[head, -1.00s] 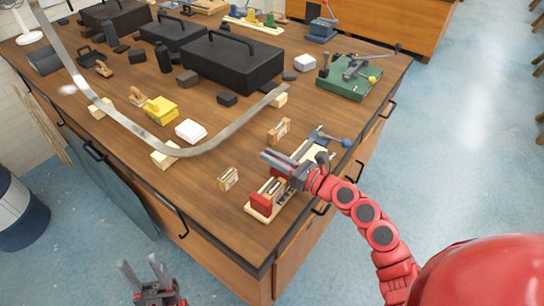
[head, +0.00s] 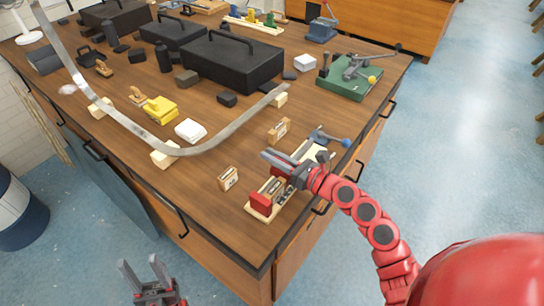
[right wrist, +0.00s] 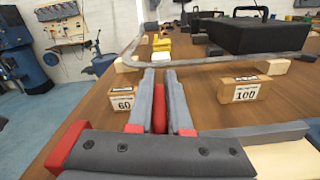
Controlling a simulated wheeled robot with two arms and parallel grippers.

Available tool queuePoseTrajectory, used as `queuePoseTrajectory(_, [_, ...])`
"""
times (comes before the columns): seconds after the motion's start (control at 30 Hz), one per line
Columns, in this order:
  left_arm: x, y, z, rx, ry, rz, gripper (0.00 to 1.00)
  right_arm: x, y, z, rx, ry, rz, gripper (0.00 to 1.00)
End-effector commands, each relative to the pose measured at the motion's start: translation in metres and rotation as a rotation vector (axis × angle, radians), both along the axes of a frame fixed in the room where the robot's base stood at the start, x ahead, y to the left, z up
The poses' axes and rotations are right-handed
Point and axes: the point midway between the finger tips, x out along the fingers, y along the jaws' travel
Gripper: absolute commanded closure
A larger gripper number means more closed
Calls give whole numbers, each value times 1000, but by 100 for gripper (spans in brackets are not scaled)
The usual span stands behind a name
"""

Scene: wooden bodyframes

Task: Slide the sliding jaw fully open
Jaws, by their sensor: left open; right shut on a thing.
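A small vise on a pale wooden board (head: 258,214) lies near the right front edge of the bench, with a red block (head: 261,202) at its near end and a lever with a blue ball (head: 345,142) at its far end. My right gripper (head: 270,160) is over the middle of the board, apart from the red block. In the right wrist view its two grey fingers (right wrist: 160,88) are shut on a red upright piece (right wrist: 160,108), apparently the sliding jaw. The head view mostly hides that jaw behind the gripper. My left gripper (head: 140,267) is open and empty, in front of the bench.
Two wooden blocks stand near the vise, marked 60 (right wrist: 121,99) and 100 (right wrist: 241,92). A long curved metal strip (head: 195,148) rests on pale blocks to the left. Black toolboxes (head: 232,62) and a green-based device (head: 350,78) stand further back.

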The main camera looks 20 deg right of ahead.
Motion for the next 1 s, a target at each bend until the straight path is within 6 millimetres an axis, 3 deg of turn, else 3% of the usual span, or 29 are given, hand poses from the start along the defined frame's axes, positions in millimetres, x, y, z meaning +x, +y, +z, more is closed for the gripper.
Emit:
queuePoseTrajectory(0.1, [0, 0, -24, 0, 0, 0, 50, 10, -12, -9, -2, -2, -1, 100])
queuePoseTrajectory(0.3, [0, 0, -57, 0, 0, 0, 50, 28, -36, -8, -1, -4, -3, 100])
queuePoseTrajectory(0.77, [0, 0, -62, 0, 0, 0, 50, 35, -45, 0, 1, 1, -1, 100])
queuePoseTrajectory(0.8, [0, 0, -62, 0, 0, 0, 50, 35, -45, 0, 0, 0, -1, 76])
queuePoseTrajectory(0.9, [0, 0, -62, 0, 0, 0, 50, 35, -45, 0, 0, 0, -1, 58])
queuePoseTrajectory(1.0, [0, 0, -62, 0, 0, 0, 50, 35, -45, 0, 0, -1, -1, 55])
